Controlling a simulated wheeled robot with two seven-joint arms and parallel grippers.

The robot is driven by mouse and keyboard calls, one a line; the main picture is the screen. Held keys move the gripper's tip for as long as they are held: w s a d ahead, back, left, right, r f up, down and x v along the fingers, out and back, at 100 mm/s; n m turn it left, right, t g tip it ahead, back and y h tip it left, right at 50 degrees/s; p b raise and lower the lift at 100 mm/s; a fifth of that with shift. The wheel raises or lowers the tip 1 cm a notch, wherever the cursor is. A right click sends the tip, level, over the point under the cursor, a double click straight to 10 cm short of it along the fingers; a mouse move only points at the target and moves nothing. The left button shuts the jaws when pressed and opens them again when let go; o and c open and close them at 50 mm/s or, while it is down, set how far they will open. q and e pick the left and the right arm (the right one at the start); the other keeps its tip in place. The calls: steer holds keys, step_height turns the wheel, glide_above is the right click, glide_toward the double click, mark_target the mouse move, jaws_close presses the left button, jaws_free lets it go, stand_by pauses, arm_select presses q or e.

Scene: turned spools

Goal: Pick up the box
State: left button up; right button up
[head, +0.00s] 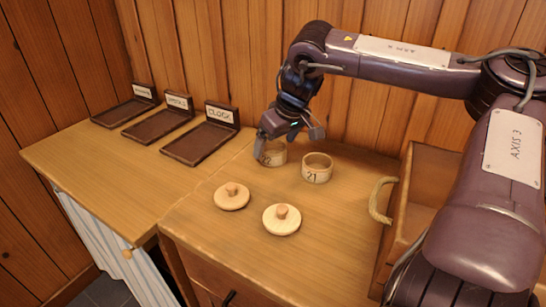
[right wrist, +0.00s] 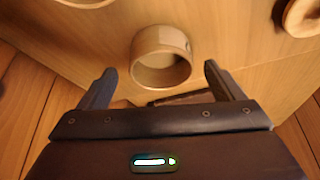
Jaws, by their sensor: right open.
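Two small round open wooden boxes stand on the wooden worktop. The box marked 22 (head: 272,154) is partly hidden by my right gripper (head: 290,138), and the box marked 21 (head: 317,168) stands to its right. My right gripper is open, with its fingers spread above and around box 22. In the right wrist view a round open box (right wrist: 162,58) shows between the two open fingers (right wrist: 159,70), with nothing gripped. Whether a finger touches it I cannot tell. My left gripper is not in view.
Two round knobbed lids, one on the left (head: 231,197) and one on the right (head: 282,219), lie in front. Three dark labelled trays, one reading CLOCK (head: 200,144), stand at back left. A wooden crate (head: 412,205) with a rope handle (head: 380,200) stands right.

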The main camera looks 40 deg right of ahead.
steer(key=shift+x, duration=1.4)
steer(key=c, duration=1.1)
steer(key=shift+o, duration=0.2)
steer(key=shift+r, duration=0.15)
